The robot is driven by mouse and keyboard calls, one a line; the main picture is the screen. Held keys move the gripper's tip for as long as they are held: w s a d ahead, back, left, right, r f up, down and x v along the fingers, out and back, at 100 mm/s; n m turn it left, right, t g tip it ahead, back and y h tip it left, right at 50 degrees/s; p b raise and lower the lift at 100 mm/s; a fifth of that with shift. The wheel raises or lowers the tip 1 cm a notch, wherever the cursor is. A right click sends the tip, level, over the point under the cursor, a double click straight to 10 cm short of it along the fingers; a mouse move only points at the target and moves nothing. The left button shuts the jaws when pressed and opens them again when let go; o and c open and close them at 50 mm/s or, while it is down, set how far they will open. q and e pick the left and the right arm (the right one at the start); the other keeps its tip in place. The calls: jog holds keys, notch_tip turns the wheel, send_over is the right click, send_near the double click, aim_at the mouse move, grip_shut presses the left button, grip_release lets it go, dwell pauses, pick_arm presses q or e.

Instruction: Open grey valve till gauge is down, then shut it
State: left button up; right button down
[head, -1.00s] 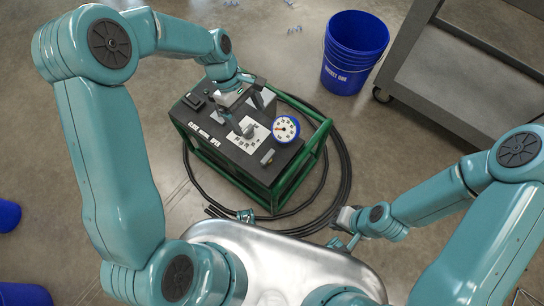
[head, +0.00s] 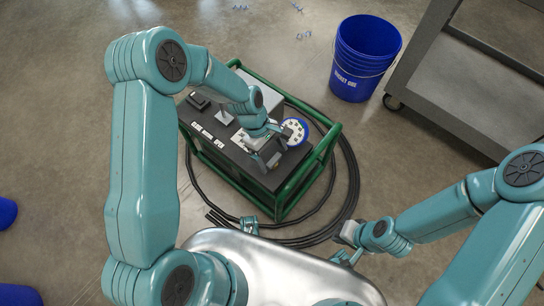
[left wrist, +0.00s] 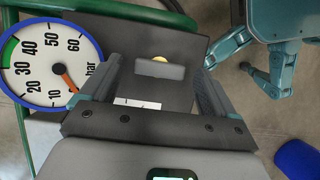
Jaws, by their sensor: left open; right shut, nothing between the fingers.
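A dark-topped panel (head: 228,150) sits in a green-framed cart. My left gripper (head: 266,163) is over its front right part, open; its left wrist view (left wrist: 158,75) shows the two fingers apart. Between them is a small grey block (left wrist: 160,71) with a yellow dot behind it; I cannot tell whether it is the grey valve's handle. The fingers do not grip it. The blue-rimmed gauge (head: 296,131) is beside the gripper; in the wrist view (left wrist: 52,64) its orange needle points low, below 10 bar. My right gripper (head: 341,258) is shut and empty, away from the cart.
Green rails (head: 325,147) surround the panel. Black hose (head: 345,195) lies coiled on the floor. A blue bucket (head: 364,58) stands behind right, beside a grey trolley (head: 470,85). A grey box (head: 262,96) stands behind my left wrist.

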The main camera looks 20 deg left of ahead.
pick_arm(q)
jog(key=shift+d+f, duration=0.2)
jog(key=shift+f, duration=0.2)
jog(key=c, duration=1.1)
jog(key=shift+o, duration=0.2)
